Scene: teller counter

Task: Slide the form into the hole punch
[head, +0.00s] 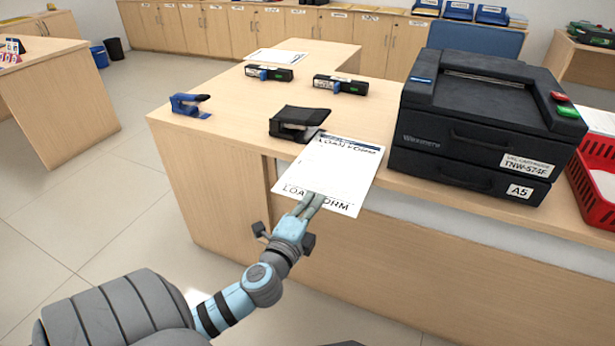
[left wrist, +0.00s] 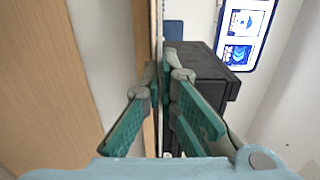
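The loan form (head: 335,170) is a white sheet held out over the counter's front edge. My left gripper (head: 311,205) is shut on the form's near edge, by the large printed title. In the left wrist view the gripper (left wrist: 160,85) has its fingers together, with the sheet seen edge-on as a thin line between them. The black hole punch (head: 298,120) stands on the counter at the form's far left corner. The form's far edge is close to the punch; I cannot tell whether it is in the slot. My right gripper is not in view.
A large black printer (head: 480,125) stands to the right, with a red basket (head: 595,195) beyond it. A blue stapler (head: 190,105) is left of the punch. Two black stamp-like devices (head: 268,73) (head: 340,85) lie behind it.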

